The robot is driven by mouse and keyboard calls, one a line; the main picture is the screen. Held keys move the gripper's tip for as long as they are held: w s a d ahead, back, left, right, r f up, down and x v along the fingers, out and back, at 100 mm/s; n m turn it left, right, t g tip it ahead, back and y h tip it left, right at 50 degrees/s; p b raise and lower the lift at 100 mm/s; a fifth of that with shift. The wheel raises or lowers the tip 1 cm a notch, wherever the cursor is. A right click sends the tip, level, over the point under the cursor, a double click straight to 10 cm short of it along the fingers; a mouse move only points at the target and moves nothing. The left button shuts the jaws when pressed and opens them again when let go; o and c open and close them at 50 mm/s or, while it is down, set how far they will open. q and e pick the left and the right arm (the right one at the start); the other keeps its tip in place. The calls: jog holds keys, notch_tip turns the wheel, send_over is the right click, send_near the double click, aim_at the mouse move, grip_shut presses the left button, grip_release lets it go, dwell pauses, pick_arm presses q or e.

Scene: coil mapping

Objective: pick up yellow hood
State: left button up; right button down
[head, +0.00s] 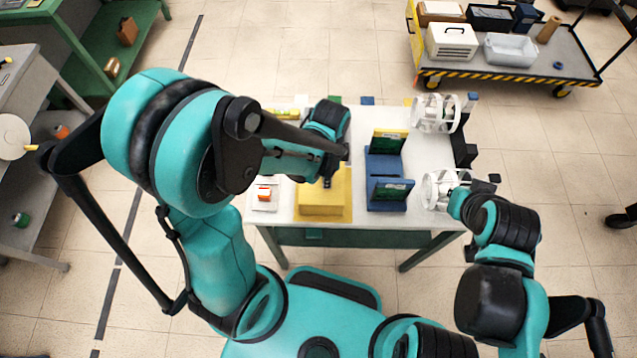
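The yellow hood (320,204) is a box-like piece on the white table, left of the blue stands. It sits on or over a flat yellow base (346,214); I cannot tell whether they are one part. My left gripper (327,182) points down over the hood's far part, and its fingertips are close to the hood's top. Whether it touches or grips the hood is too small to tell. My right gripper (484,184) is beside the lower white ring-shaped coil frame (436,188), mostly hidden by its own wrist; its fingers are not clear.
Two blue stands with green boards (388,192) stand right of the hood. Another white coil frame (436,113) stands behind. A small white tray with an orange item (264,194) lies left. A cart (500,70) stands at the back right. Shelves are at the left.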

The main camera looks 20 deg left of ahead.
pick_arm(q)
grip_shut()
